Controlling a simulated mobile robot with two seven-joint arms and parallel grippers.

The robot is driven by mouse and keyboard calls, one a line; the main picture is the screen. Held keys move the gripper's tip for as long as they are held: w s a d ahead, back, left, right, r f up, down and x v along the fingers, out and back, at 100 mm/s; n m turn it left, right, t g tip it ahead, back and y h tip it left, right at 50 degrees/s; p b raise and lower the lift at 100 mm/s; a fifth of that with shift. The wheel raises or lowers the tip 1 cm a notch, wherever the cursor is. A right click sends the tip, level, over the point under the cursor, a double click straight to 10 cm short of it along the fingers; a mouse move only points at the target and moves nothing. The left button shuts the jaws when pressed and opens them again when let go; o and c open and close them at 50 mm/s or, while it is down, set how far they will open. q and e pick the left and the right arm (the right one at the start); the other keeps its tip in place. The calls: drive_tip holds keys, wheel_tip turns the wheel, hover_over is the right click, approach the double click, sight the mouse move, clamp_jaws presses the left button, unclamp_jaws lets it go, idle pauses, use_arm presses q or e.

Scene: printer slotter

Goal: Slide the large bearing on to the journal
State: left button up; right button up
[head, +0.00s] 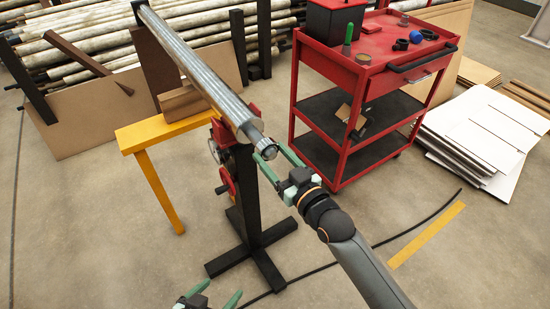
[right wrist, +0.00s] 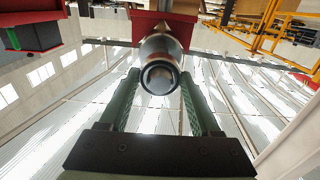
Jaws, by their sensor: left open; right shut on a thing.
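The long grey metal roller (head: 190,58) slopes down toward me, with its narrower journal (head: 246,129) at the near end. A metallic ring, which looks like the large bearing (head: 265,147), sits at the journal's tip. My right gripper (head: 271,153) is shut on it, one green finger on each side. In the right wrist view the round bearing face (right wrist: 160,78) is end-on between the fingers, in line with the journal. How far it is over the journal is hidden. My left gripper (head: 214,295) is open and empty at the bottom edge, low and away from the roller.
A black stand (head: 246,190) with red parts supports the roller's near end, beside a yellow bench (head: 165,130). A red cart (head: 385,65) with black rings (head: 401,45) and a green-handled tool (head: 347,40) stands close on the right. Floor is clear at lower left.

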sight(261, 143)
drive_tip(key=shift+b+x, duration=0.6)
drive_tip(key=shift+x, duration=1)
drive_tip(key=shift+b+x, duration=0.5)
drive_tip(key=shift+x, duration=0.55)
